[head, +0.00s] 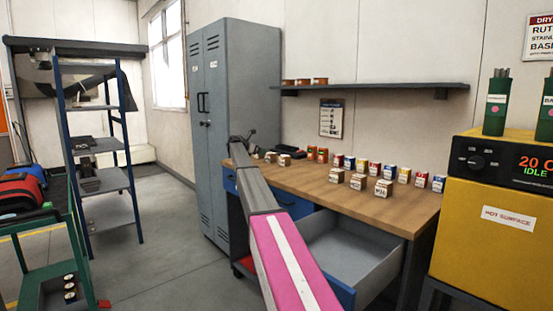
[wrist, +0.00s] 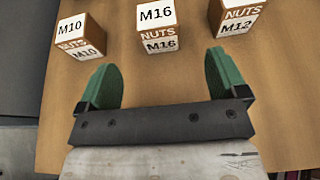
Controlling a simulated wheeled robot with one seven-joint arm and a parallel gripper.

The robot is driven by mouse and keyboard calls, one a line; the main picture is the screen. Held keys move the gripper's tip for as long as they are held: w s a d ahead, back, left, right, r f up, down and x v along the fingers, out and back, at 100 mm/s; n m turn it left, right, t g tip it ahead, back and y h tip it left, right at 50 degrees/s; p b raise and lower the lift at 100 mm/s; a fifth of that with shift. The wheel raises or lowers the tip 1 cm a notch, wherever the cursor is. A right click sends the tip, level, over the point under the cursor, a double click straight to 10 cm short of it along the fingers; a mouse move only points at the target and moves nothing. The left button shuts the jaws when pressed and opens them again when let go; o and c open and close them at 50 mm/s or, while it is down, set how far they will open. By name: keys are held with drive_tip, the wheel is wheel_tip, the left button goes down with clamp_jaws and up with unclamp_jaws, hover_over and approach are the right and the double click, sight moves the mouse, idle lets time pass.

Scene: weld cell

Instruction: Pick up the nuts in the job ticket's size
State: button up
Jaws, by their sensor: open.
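In the wrist view three wood-coloured nut boxes with white labels stand on the bench: the M10 box (wrist: 80,36) at left, the M16 box (wrist: 158,26) in the middle and the M12 box (wrist: 236,20) at right. My gripper (wrist: 162,62) is open and empty, its green fingers apart just short of the M16 box. In the head view my arm reaches to the bench's left end, near small boxes (head: 284,160); the fingers are not clear there. More such boxes (head: 358,182) stand mid-bench, labels too small to read surely. A sheet (head: 331,118) on the wall is unreadable.
The wooden bench (head: 310,187) also holds a row of red, blue and yellow cans (head: 375,168). An open drawer (head: 350,250) juts from its front. A grey locker (head: 235,110) stands at left, a yellow oven (head: 490,235) marked hot surface at right. A shelf (head: 375,87) hangs above.

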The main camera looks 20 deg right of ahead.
sight(268, 153)
drive_tip(key=shift+w+d+f, duration=0.2)
drive_tip(key=shift+w+d, duration=0.1)
drive_tip(key=shift+d, duration=0.35)
drive_tip(key=x, duration=0.9)
drive_tip(key=shift+w+d+f, duration=0.1)
drive_tip(key=shift+w+d, duration=0.15)
drive_tip(key=c, duration=1.3)
